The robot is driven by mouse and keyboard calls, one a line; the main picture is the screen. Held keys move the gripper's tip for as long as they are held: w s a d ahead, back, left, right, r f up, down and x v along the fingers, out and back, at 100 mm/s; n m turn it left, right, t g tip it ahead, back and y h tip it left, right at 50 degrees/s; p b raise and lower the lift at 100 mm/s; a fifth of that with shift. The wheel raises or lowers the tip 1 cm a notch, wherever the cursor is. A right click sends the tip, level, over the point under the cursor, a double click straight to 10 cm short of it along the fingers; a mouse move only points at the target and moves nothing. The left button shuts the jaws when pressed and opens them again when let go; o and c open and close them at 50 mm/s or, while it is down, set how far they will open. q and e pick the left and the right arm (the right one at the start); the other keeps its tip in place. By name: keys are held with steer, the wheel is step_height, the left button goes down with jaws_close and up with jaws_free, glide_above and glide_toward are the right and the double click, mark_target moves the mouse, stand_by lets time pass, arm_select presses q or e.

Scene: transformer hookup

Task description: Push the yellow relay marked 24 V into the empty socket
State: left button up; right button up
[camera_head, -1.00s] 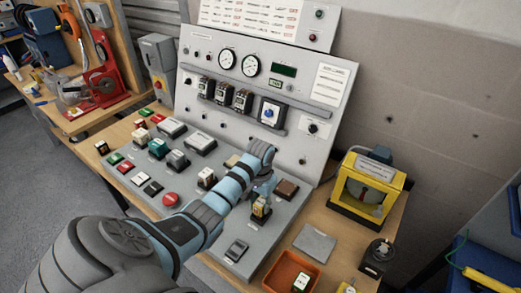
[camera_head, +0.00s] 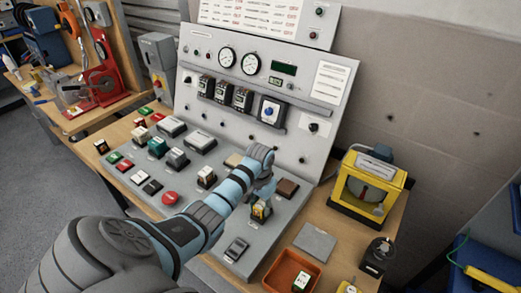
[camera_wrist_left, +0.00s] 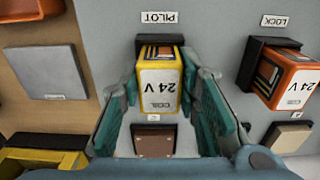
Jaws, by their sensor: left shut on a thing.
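The yellow relay marked 24 V (camera_head: 260,210) stands on the sloping grey panel. In the left wrist view the relay (camera_wrist_left: 160,88) shows its pale face with the 24 V print upside down. My left gripper (camera_head: 264,190) is shut on it, with one teal finger on each side in the wrist view (camera_wrist_left: 164,100). The relay is lined up with the black socket (camera_wrist_left: 160,41) under the PILOT label, and its far end meets it. I cannot tell whether it is seated fully. My right gripper is not in view.
In the wrist view an orange 24 V relay (camera_wrist_left: 290,80) sits right of mine, by the LOCK label. A brown block (camera_wrist_left: 155,140) is close below. An orange tray (camera_head: 290,273), a grey plate (camera_head: 315,243) and a yellow-framed device (camera_head: 368,188) are on the wooden table.

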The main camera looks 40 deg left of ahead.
arm_select(q)
steer(key=shift+f, duration=0.1)
steer(key=o, duration=1.2)
steer(key=shift+o, duration=0.2)
steer(key=shift+r+p, duration=0.8)
steer(key=shift+r, duration=1.7)
